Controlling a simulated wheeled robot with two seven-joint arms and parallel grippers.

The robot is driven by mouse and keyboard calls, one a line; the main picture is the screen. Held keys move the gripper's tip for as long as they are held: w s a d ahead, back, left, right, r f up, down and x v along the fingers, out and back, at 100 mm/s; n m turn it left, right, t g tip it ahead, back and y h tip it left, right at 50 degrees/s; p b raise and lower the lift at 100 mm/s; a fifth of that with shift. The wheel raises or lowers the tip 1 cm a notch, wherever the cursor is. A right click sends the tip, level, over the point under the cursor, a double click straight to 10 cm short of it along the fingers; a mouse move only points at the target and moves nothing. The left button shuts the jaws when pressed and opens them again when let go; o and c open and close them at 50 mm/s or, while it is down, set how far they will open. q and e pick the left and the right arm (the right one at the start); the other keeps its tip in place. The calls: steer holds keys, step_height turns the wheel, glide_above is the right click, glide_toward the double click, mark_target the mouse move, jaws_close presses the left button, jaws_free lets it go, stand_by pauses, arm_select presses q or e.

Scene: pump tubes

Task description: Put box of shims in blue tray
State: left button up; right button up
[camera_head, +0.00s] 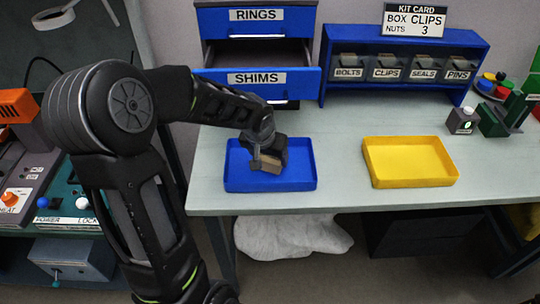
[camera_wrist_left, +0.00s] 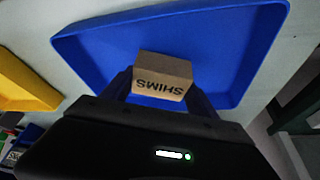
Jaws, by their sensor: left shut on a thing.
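The box of shims (camera_wrist_left: 162,78) is a small brown carton with "SHIMS" printed on it. My left gripper (camera_wrist_left: 160,90) is shut on it, with a dark finger on each side. In the head view the left gripper (camera_head: 267,158) is over the blue tray (camera_head: 302,184), and the box (camera_head: 266,168) shows below it. The blue tray also shows in the wrist view (camera_wrist_left: 95,62), behind the box. I cannot tell whether the box touches the tray floor. My right gripper is not in view.
A yellow tray (camera_head: 408,163) lies to the right on the grey table (camera_head: 345,190). The table between the trays is clear.

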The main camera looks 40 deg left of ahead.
arm_select(q)
steer(key=shift+w+a+f, duration=0.1)
steer(key=shift+w+f, duration=0.05)
steer(key=shift+f, duration=0.4)
steer(key=shift+f, duration=0.25)
steer(key=o, duration=1.4)
steer(key=shift+r, duration=0.15)
steer(key=shift+r, duration=0.45)
steer(key=v, duration=1.1)
steer(key=shift+r, duration=0.15)
